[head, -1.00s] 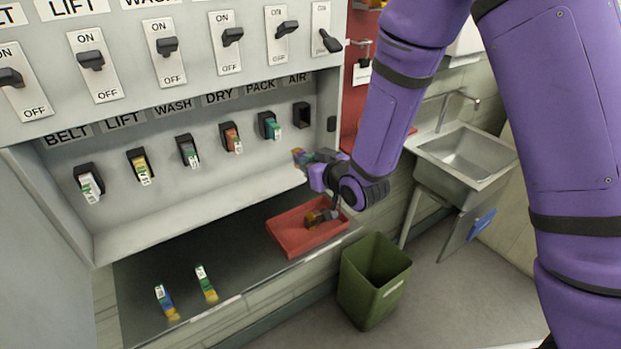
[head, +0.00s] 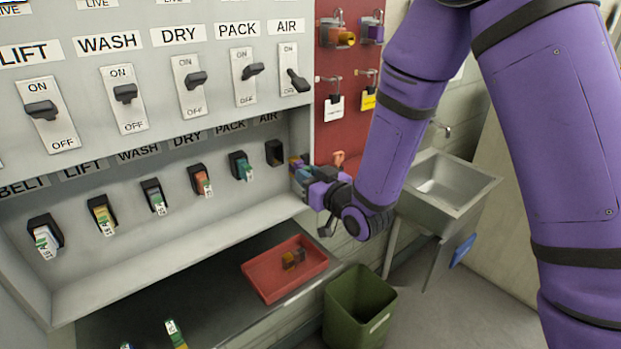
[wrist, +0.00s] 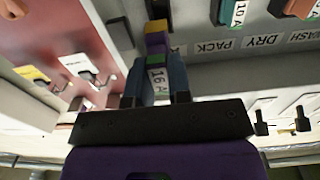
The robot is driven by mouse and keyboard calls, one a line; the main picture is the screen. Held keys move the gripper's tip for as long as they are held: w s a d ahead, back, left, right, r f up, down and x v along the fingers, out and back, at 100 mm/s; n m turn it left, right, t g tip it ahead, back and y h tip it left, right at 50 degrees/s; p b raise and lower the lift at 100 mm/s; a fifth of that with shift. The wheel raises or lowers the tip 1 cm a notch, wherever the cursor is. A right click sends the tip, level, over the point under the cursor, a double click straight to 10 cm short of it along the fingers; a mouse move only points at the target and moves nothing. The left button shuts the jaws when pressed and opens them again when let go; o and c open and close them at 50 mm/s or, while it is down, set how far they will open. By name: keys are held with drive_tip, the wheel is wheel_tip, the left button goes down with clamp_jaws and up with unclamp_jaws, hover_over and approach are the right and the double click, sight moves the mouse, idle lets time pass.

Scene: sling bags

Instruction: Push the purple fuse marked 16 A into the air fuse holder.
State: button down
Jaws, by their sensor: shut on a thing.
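My gripper (head: 305,178) is shut on the purple fuse (wrist: 157,45), which has a white label reading 16 A. In the wrist view the fuse sits between the two fingers (wrist: 159,85), its yellow end pointing away from my gripper. The air fuse holder (head: 274,152) is a dark, empty socket under the AIR label, at the right end of the row. The fuse is outside the holder, just to its right and slightly lower in the head view. In the wrist view a dark block (wrist: 156,8) lies just beyond the fuse tip; I cannot tell whether they touch.
Other holders along the row carry fuses, the nearest being the green pack fuse (head: 243,168). A red tray (head: 262,285) with a brownish piece (head: 293,258) is below. A red board with padlocks (head: 340,35) stands to the right. A green bin (head: 360,305) is on the floor.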

drive_tip(key=shift+x, duration=2.5)
drive_tip(key=shift+x, duration=1.95)
drive_tip(key=c, duration=1)
unclamp_jaws()
drive_tip(key=shift+a, duration=0.1)
drive_tip(key=v, duration=1)
drive_tip(key=shift+s+d, duration=0.3)
